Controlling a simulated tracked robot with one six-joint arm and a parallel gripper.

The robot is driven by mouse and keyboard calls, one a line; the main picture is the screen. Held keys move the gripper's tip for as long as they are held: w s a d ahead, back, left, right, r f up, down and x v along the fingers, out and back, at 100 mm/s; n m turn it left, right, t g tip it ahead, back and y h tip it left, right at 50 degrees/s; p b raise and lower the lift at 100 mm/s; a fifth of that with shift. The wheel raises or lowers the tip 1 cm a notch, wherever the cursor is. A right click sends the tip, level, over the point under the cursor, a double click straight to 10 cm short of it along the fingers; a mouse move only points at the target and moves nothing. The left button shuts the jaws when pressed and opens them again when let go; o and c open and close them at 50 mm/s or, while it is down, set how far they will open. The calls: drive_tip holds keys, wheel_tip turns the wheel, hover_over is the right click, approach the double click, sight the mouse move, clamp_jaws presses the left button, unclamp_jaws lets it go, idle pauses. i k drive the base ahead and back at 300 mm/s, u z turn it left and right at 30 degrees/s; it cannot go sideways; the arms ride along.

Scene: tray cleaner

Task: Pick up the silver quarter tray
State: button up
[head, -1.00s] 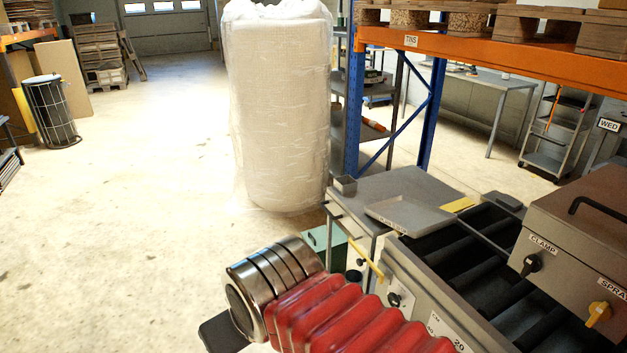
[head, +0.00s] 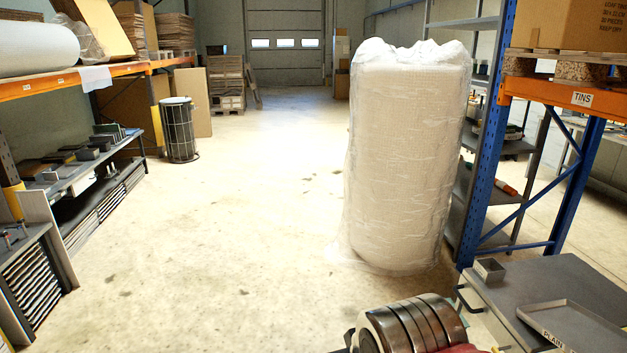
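A shallow grey tray (head: 578,328) lies on the grey machine top at the bottom right, partly cut off by the frame. A label on its near edge begins "PLAIN". I cannot tell whether it is the silver quarter tray. Several small dark and grey tins or trays (head: 88,152) stand on the left bench, too small to tell apart. Part of my arm, with metal rings and a bit of red sleeve, shows at the bottom. My gripper's fingers are out of view.
A tall plastic-wrapped white roll (head: 407,160) stands right of centre. Beside it is a blue and orange rack (head: 490,150). A small square tin (head: 489,269) sits on the machine's corner. A wire bin (head: 179,130) stands further back. The middle floor is clear.

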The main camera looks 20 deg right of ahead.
sight(572, 327)
drive_tip(key=z, duration=0.35)
drive_tip(key=i, duration=1.5)
drive_tip(key=z, duration=0.35)
